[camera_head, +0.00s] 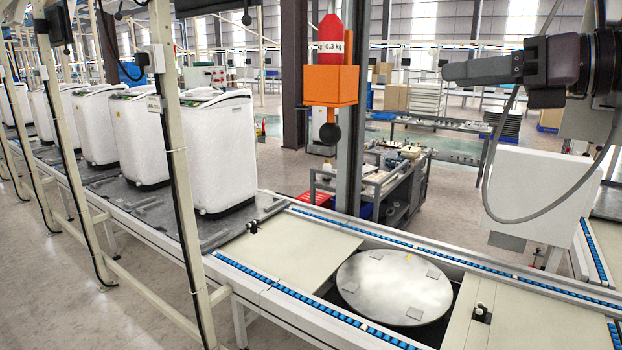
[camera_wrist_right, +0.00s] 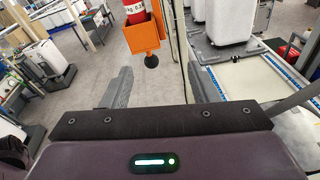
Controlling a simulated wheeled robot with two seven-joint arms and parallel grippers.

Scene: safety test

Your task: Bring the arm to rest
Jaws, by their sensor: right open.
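My right gripper (camera_head: 470,70) is at the upper right of the head view, raised above the conveyor line with its fingers pointing left. The right wrist view also shows this gripper (camera_wrist_right: 158,72); its two dark fingers are wide apart with nothing between them. A red weight marked 0.3 kg (camera_head: 331,28) sits on an orange block (camera_head: 331,85) with a black ball (camera_head: 330,133) below. In the head view they are left of the gripper, apart from it. The orange block (camera_wrist_right: 143,38) also shows beyond the fingers in the wrist view. My left gripper is not in view.
White washing machines (camera_head: 218,150) stand on the conveyor at left, behind pale upright posts (camera_head: 175,140). A round metal turntable (camera_head: 394,288) lies in the conveyor at front. A dark column (camera_head: 350,130) rises behind the orange block. A cart (camera_head: 385,180) stands behind the conveyor.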

